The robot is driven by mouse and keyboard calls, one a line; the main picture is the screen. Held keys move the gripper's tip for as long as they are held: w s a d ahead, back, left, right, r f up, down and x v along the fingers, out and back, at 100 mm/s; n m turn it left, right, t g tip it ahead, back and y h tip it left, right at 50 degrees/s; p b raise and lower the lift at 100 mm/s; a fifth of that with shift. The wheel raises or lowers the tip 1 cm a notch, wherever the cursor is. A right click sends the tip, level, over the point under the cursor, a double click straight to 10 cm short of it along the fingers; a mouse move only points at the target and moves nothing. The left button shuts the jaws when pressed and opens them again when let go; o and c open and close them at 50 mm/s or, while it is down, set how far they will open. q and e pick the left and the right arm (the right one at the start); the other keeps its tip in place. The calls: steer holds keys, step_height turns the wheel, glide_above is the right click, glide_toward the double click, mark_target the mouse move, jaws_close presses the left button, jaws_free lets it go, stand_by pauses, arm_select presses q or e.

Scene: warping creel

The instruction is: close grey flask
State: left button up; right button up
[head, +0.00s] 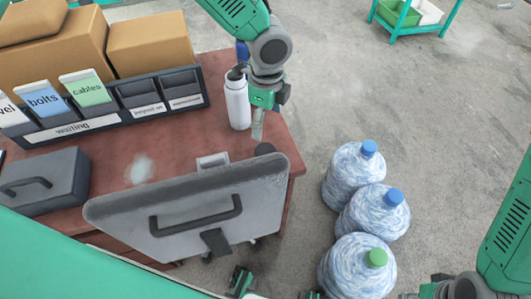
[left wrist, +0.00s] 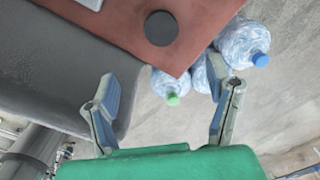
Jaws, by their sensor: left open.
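A light grey flask (head: 238,104) stands upright on the reddish table, with a dark top part (head: 236,73) beside my arm. The arm partly covers the top, so I cannot tell what closes it. A dark round lid-like disc (head: 265,149) lies on the table near its right edge, and it also shows in the left wrist view (left wrist: 161,28). My left gripper (head: 258,126) points down just right of the flask, above the disc's far side. In the left wrist view its fingers (left wrist: 165,108) are apart, with nothing between them.
A dark grey panel with a handle (head: 190,190) stands at the table's front. A labelled bin rack (head: 110,118) and cardboard boxes (head: 150,45) are behind left, with a grey case (head: 45,180) left. Several large water bottles (head: 352,172) stand on the floor at right.

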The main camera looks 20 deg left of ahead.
arm_select(q)
steer(key=f, duration=0.7)
steer(key=shift+d+f, duration=0.2)
steer(key=shift+f, duration=0.2)
steer(key=shift+a+f, duration=0.2)
steer(key=shift+f, duration=0.2)
steer(key=shift+w+a+f+p, duration=0.15)
steer(key=shift+w+f+p, duration=0.05)
steer(key=shift+f, duration=1.1)
steer(key=shift+w+a+f+p, duration=0.15)
steer(key=shift+f, duration=1.15)
